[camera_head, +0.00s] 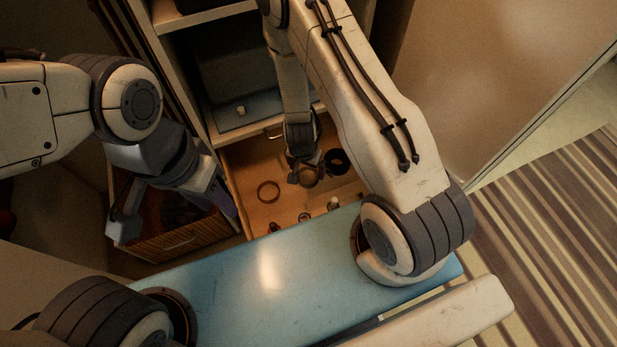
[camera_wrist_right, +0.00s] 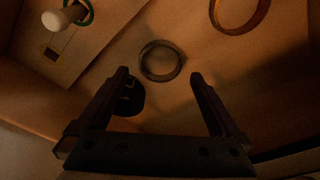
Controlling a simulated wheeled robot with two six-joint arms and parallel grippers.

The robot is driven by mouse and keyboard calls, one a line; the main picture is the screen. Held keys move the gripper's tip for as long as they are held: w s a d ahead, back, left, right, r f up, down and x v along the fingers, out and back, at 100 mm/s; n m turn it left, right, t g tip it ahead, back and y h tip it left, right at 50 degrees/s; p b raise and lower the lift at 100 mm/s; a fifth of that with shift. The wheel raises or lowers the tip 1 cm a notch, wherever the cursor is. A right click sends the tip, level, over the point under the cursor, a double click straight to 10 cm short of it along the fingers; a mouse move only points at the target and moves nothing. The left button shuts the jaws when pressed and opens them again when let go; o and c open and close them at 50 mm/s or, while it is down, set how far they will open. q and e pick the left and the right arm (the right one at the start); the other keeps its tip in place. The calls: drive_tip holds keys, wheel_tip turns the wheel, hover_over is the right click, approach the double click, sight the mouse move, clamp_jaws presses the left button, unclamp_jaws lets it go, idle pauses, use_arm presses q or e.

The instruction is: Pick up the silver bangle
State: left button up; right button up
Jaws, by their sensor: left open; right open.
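The silver bangle (camera_wrist_right: 161,60) looks like a dull grey ring in the right wrist view, lying on the drawer floor just beyond and between my right fingertips. In the head view it shows partly as a ring (camera_head: 309,179) under my right gripper (camera_head: 303,172). My right gripper (camera_wrist_right: 158,75) is open, with nothing between its fingers. My left gripper (camera_head: 124,210) is open and empty over the wicker-fronted box at left, away from the bangle.
The open wooden drawer (camera_head: 247,162) also holds a copper-brown ring (camera_head: 268,191), a black round item (camera_head: 337,161) and several small items. A pale-topped item (camera_wrist_right: 65,17) lies near the bangle. Shelves (camera_head: 196,17) rise behind; a wicker-fronted box (camera_head: 180,243) stands left.

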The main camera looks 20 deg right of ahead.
sight(308, 178)
drive_tip(key=f, duration=0.3)
drive_tip(key=w+f, duration=0.1)
drive_tip(key=f, duration=0.1)
drive_tip(key=shift+d, duration=0.3)
drive_tip(key=shift+s, duration=0.1)
drive_tip(key=shift+c, duration=0.3)
drive_tip(key=c, duration=1)
